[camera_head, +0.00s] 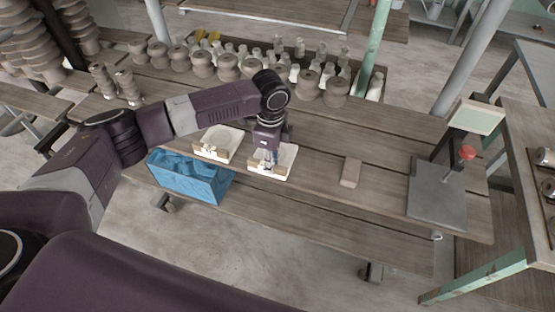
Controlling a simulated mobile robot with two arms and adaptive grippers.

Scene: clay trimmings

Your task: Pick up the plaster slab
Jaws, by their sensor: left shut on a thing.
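My left gripper (266,156) points down at the middle of the workbench and is shut on a white, slab-like piece (285,160) with a tan front edge, which I take to be the plaster slab. The gripper hides part of it, and I cannot tell whether it is lifted off the bench. A similar white piece (220,141) with a tan front edge lies just to its left on the bench. My right gripper is not in view.
A small grey-brown block (351,172) lies to the right on the wooden bench (320,200). A grey stand with a red knob (467,153) is farther right. Several clay pots (228,68) line the back.

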